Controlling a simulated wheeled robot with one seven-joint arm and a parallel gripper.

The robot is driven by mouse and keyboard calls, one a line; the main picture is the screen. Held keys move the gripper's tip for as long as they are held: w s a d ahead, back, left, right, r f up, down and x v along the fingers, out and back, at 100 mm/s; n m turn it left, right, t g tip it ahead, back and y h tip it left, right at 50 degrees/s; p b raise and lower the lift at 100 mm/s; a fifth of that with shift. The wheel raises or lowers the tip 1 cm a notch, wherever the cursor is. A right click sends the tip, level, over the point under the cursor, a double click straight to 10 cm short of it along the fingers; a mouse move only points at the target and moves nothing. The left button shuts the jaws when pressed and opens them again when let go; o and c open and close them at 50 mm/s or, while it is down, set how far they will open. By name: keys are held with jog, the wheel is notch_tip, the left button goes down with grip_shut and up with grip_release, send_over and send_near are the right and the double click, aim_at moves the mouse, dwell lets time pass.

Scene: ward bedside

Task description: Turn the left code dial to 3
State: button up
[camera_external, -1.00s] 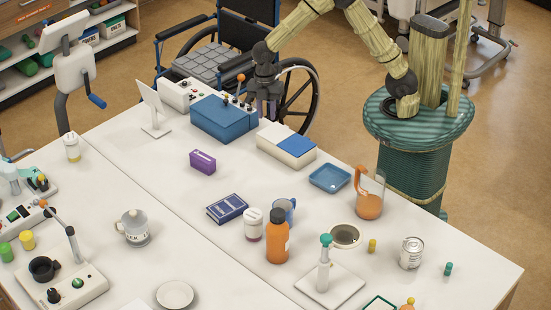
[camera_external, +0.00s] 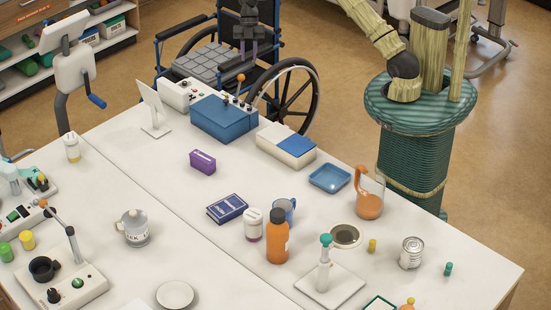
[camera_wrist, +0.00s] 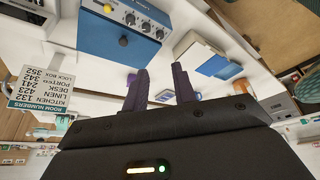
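The blue box (camera_external: 225,118) stands at the far edge of the table with a row of small dials (camera_external: 237,102) along its back. In the wrist view the same box (camera_wrist: 105,42) is at upper left, and its dials (camera_wrist: 146,27) sit in a row on a pale strip. Their settings are too small to read, and I cannot tell which is the left one. My gripper (camera_external: 248,58) is above and behind the box, over the wheelchair, touching nothing. In the wrist view its fingers (camera_wrist: 159,78) are apart with nothing between them.
A lever with an orange knob (camera_external: 240,77) rises behind the box. A white device (camera_external: 179,93) and a sign (camera_external: 152,102) stand left of it, and a white and blue box (camera_external: 285,148) right. The sign (camera_wrist: 38,88) lists room numbers, upside down. The wheelchair (camera_external: 215,60) is behind.

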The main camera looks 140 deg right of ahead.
aim_at(249, 107)
jog(key=p+x, duration=0.4)
jog(key=x, duration=1.3)
jog(key=shift+a+f, duration=0.1)
jog(key=shift+f, duration=0.1)
grip_shut()
